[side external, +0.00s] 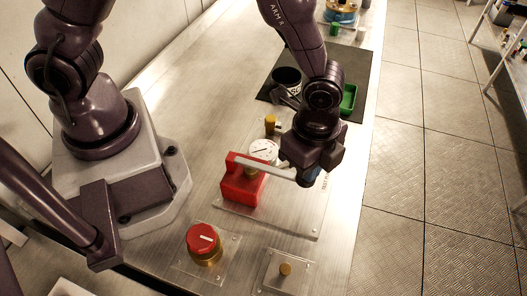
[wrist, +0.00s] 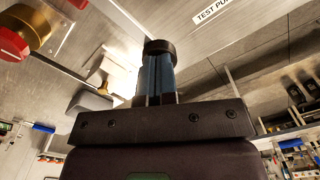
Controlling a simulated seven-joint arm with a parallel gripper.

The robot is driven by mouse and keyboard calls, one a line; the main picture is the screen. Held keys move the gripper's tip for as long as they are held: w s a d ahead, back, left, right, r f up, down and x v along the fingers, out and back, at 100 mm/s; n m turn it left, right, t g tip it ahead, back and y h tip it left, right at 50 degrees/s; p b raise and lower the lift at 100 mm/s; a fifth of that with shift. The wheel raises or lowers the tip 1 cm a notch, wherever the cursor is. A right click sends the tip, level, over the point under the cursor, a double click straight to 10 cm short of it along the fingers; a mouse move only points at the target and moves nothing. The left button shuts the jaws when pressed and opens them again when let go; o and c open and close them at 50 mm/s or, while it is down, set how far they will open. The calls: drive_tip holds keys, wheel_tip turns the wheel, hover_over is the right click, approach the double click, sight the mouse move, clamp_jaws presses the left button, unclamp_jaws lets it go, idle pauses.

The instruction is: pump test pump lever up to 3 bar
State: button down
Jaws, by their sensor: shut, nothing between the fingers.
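The test pump has a red body (side external: 243,182) on a clear base plate. Its pale lever (side external: 268,170) runs from the top of the red body to the right, close to level, and its far end meets my gripper (side external: 297,180). A white-faced gauge (side external: 263,150) stands just behind the lever; its reading is too small to tell. In the wrist view my gripper (wrist: 158,75) shows blue fingers close together, shut. A dark round piece (wrist: 160,47) sits at the fingertips; I cannot tell whether it is the lever's end. My gripper hides the lever's tip.
A red knob on brass (side external: 204,240) and a small brass knob (side external: 285,269) stand on clear plates in front. A black mug (side external: 287,80) and a green tray (side external: 348,99) lie behind on a dark mat. A brass valve (side external: 270,124) stands behind the gauge.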

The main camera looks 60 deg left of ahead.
drive_tip(key=shift+f, duration=1.35)
drive_tip(key=shift+r, duration=2.8)
drive_tip(key=shift+r, duration=3)
drive_tip(key=s+a+r+n+t, duration=0.2)
drive_tip(key=s+a+r+n, duration=0.3)
drive_tip(key=a+r+n, duration=0.2)
drive_tip(key=s+a+r+n+t, duration=0.3)
drive_tip(key=s+a+r+n, duration=0.2)
drive_tip(key=a+r+n, duration=0.3)
drive_tip(key=a+r, duration=0.1)
drive_tip(key=a, duration=0.2)
drive_tip(key=shift+a+t, duration=0.2)
drive_tip(key=shift+t, duration=0.1)
